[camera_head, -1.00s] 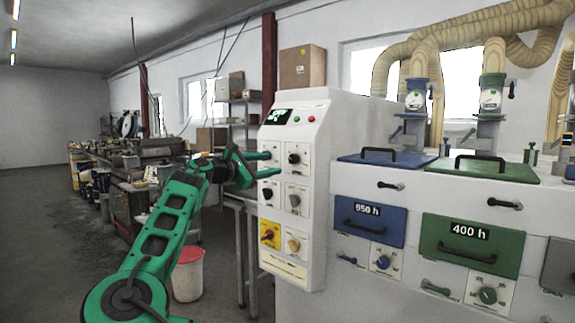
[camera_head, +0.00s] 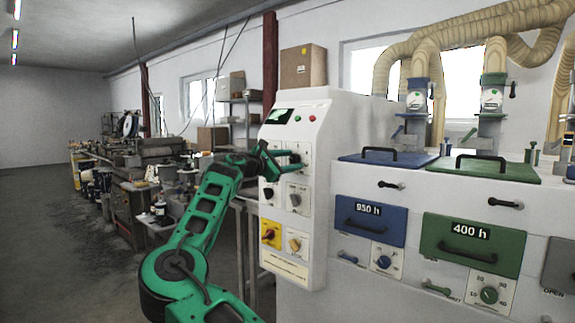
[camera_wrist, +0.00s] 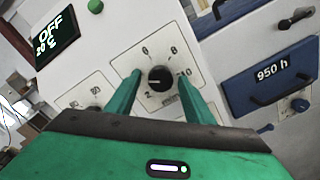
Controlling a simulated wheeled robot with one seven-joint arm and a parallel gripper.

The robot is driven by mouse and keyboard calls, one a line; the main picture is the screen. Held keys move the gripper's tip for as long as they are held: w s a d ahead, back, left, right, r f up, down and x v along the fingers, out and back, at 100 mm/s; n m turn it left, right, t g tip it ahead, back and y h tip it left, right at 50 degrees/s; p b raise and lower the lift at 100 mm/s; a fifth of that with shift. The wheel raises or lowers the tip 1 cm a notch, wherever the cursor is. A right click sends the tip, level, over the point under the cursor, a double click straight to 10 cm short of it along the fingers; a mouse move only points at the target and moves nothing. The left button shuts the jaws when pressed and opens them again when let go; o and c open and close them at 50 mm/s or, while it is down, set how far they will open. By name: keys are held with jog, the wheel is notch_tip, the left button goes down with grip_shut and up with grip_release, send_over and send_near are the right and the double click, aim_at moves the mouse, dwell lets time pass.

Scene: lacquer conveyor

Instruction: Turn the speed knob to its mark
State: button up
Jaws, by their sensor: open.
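A black dial knob (camera_wrist: 160,77) sits on a white scale plate (camera_wrist: 178,57) in the wrist view. The plate shows the numbers 2, 6, 8 and 10; its small lettering is too blurred to read. A pale line on the knob points toward the lower left, near the 2. My green gripper (camera_wrist: 161,92) is open, with one finger on each side of the knob; I cannot tell whether they touch it. In the head view my gripper (camera_head: 296,160) is at the upper right knob of the white control panel (camera_head: 314,135), hiding most of it.
The panel also carries a grey knob (camera_head: 294,200), a yellow-plated switch (camera_head: 270,234) and a display (camera_wrist: 58,36) reading OFF and 20 °C. Blue (camera_head: 370,219) and green (camera_head: 470,245) drawers stand to the right. A cluttered bench is behind my arm.

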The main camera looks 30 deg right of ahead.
jog(key=shift+c, duration=0.6)
jog(key=c, duration=0.9)
